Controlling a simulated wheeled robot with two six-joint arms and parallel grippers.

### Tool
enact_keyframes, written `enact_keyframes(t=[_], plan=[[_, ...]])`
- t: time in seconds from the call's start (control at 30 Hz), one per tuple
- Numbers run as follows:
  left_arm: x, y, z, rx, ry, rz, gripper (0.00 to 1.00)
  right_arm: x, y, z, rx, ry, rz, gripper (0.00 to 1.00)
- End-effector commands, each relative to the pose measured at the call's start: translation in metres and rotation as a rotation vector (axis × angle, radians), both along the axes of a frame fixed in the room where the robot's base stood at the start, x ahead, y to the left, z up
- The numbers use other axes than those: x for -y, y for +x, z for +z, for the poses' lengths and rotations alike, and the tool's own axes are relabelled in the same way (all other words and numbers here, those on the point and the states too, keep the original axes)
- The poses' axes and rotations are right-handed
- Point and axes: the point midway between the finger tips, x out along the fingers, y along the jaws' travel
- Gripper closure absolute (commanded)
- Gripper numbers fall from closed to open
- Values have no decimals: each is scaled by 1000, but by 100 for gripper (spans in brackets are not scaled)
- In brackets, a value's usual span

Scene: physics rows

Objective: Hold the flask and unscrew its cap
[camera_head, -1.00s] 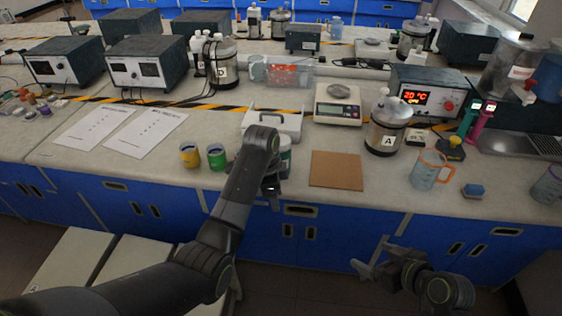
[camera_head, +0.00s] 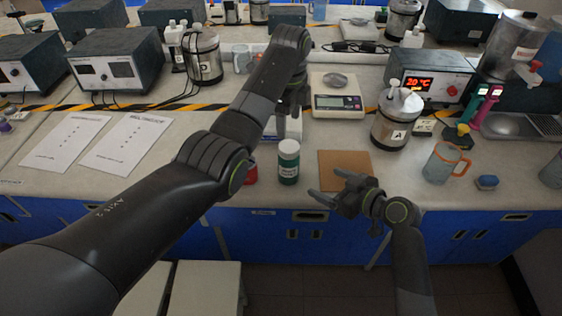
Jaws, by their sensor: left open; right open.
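A green flask (camera_head: 288,168) with a white cap (camera_head: 289,146) stands upright near the front edge of the bench, left of a brown square mat (camera_head: 345,162). My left gripper (camera_head: 291,112) is open above and behind the flask, in front of a white handled box (camera_head: 289,128). Its fingers point down and are partly hard to make out. My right gripper (camera_head: 325,183) is open and empty, just right of the flask near the mat's front edge. Its fingers point left toward the flask, apart from it.
A scale (camera_head: 338,103) and a steel canister marked A (camera_head: 392,129) stand behind the mat. A red pot (camera_head: 251,174) is partly hidden by my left arm. Papers (camera_head: 125,143) lie at the left.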

Motion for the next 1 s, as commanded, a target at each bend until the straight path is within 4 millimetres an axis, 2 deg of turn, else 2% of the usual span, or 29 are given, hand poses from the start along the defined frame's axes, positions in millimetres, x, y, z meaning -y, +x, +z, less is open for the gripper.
enact_keyframes(t=[0.5,1.0], plan=[[-1,0,0,1,0,2,32,-59,58,-30,-2,1,2,20],[-1,0,0,1,0,3,32,-101,100,-51,-2,0,2,20]])
